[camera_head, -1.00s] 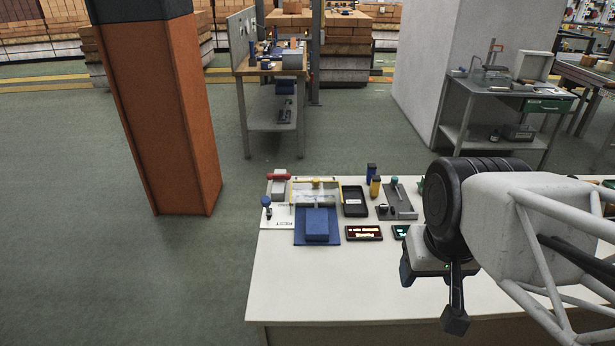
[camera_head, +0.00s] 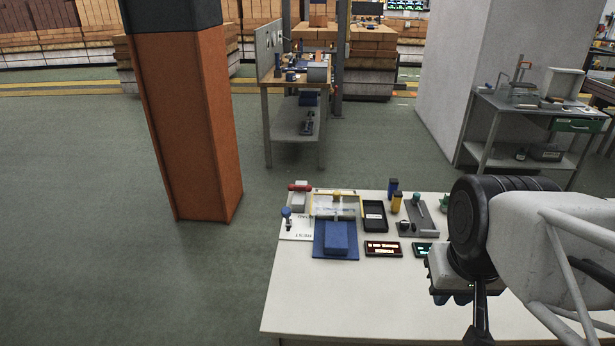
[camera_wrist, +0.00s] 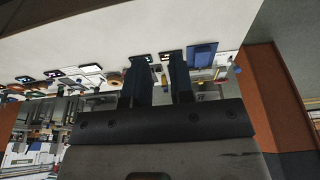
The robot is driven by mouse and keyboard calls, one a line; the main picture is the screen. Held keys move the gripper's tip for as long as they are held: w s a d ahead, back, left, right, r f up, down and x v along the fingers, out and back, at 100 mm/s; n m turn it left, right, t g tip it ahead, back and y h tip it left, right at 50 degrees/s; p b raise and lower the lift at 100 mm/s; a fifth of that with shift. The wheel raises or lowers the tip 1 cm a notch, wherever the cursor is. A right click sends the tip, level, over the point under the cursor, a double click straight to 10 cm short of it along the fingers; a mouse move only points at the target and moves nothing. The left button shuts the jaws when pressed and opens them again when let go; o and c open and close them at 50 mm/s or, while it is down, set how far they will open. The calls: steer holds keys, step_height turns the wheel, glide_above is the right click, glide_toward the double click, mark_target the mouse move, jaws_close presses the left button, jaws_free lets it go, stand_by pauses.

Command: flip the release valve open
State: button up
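The release valve cannot be singled out with certainty. Another is the red-handled white fixture (camera_head: 299,196) at the table's far left corner, near a blue-knobbed post (camera_head: 287,216). My gripper (camera_head: 452,297) hangs above the table, to the right of and nearer than these parts, touching none of them. In the wrist view my gripper (camera_wrist: 160,68) has its two dark fingers apart with nothing between them. The table parts appear upside down beyond the fingers.
A blue block on a blue mat (camera_head: 320,252), a black tray (camera_head: 374,217), a small dark red tray (camera_head: 383,249) and blue and yellow upright pieces (camera_head: 397,203) crowd the far side of the white table (camera_head: 330,300). The near left tabletop is clear.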

steer(key=shift+w+a+r+n, duration=0.1)
steer(key=shift+w+r+n, duration=0.2)
steer(key=shift+w, duration=0.35)
jaws_close()
steer(key=w+a+n, duration=0.3)
steer(key=w+n, duration=0.2)
steer(key=w, duration=0.7)
steer(key=w+a+n+h, duration=0.1)
steer(key=w+a+n, duration=0.4)
steer(key=w, duration=0.7)
steer(key=w+a+n, duration=0.2)
steer(key=w+n, duration=0.4)
steer(key=w, duration=0.6)
steer(key=w+a+f+n, duration=0.7)
steer(key=w+a+f, duration=0.3)
steer(key=w, duration=0.3)
steer(key=w+a+f+n+t, duration=0.1)
steer(key=w+a+f+n, duration=0.7)
steer(key=w, duration=0.6)
step_height(320, 180, down, 4)
steer(key=shift+a+r, duration=0.25)
steer(key=shift+a, duration=1)
